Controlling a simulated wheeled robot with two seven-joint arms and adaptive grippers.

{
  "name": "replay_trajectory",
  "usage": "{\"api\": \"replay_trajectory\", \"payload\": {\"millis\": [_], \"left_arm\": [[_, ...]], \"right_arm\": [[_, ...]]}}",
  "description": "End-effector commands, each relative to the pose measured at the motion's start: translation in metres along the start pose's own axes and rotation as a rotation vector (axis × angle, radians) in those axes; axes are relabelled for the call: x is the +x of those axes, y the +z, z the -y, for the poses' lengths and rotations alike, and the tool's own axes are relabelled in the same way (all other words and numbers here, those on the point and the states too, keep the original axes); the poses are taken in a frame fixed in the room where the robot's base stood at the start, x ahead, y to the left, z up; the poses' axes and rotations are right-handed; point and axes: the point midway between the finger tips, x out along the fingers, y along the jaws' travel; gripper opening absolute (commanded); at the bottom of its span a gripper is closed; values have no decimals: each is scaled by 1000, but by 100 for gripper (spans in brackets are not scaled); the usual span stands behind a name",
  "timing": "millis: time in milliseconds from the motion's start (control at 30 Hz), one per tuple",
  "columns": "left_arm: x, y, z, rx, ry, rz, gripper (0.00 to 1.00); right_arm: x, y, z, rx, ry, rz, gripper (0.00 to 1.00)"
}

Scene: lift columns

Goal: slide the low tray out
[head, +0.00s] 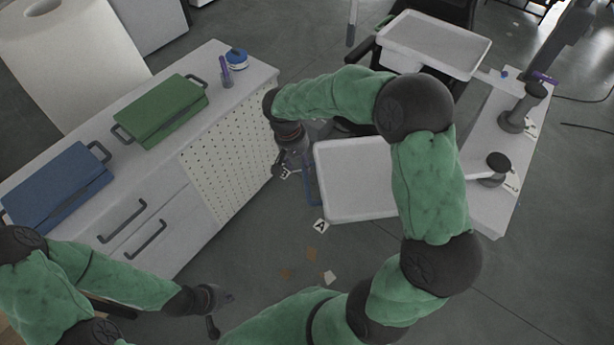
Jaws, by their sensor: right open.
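A white tray (350,205) with a raised rim and a blue handle (311,180) on its left side is in the middle of the head view, partly hidden by my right arm. A second white tray (440,38) is at the top right; I cannot tell for sure which tray is lower. My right gripper (281,165) is open and empty, just left of the blue handle and apart from it, beside the cabinet's perforated end. My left gripper (221,312) is at the bottom, away from both trays, with its fingers apart and empty.
A white cabinet (235,120) at left carries a green case (165,108), a blue case (58,185) and small items. A pale bench (480,205) at right holds two dark-topped columns. A black chair stands behind. Floor tags include A (320,226). Floor below the middle tray is mostly open.

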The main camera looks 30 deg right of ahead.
Motion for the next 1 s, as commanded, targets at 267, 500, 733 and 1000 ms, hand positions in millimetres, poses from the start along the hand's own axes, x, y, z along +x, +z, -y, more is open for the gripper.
{"api": "replay_trajectory", "payload": {"millis": [267,500,733,1000], "left_arm": [[4,0,1,0,0,0,0],[7,0,2,0,0,0,0],[9,0,3,0,0,0,0],[9,0,3,0,0,0,0]], "right_arm": [[37,1,0,0,3,5,51],[78,1,0,0,1,5,51],[102,1,0,-1,0,3,51],[107,0,0,0,0,1,51]]}}
